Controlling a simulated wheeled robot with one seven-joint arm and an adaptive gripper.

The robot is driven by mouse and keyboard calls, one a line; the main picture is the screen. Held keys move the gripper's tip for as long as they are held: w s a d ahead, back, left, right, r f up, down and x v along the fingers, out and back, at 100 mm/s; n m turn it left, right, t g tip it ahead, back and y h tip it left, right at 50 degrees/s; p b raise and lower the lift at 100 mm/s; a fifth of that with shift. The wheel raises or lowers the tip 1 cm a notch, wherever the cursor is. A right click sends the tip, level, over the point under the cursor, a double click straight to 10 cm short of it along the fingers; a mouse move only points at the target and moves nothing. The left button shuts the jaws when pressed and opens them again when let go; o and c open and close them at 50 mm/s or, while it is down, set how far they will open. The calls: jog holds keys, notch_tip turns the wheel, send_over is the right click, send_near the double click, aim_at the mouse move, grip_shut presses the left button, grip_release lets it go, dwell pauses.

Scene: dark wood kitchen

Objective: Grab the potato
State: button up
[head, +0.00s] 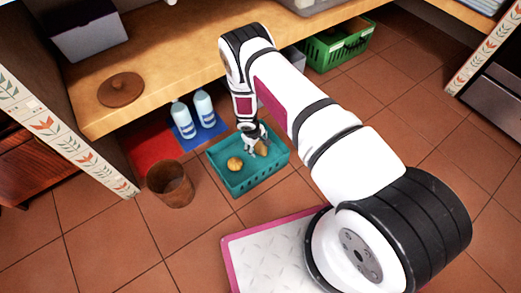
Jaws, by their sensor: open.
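A teal basket (243,183) stands on the tiled floor below the wooden shelf. A round orange-brown item (235,163), which looks like a potato, lies in the left part of the basket. A second brownish item (262,148) lies in the right part, partly hidden by my gripper. My gripper (256,150) points down into the basket, over or around that second item. It is open. Whether the fingers touch the item cannot be told at this size.
A brown bin (170,184) stands left of the basket. Two light-blue bottles (204,109) stand on a blue mat (188,141) behind it. A green crate (340,45) is at the back. The wooden shelf (165,75) overhangs the back. Floor at the right is clear.

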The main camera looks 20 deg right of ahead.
aim_at(260, 146)
jog(key=b+x, duration=0.2)
jog(key=x, duration=0.2)
jog(key=shift+s+d, duration=0.1)
jog(key=shift+d, duration=0.05)
jog(key=c, duration=1.3)
jog(key=shift+c, duration=0.2)
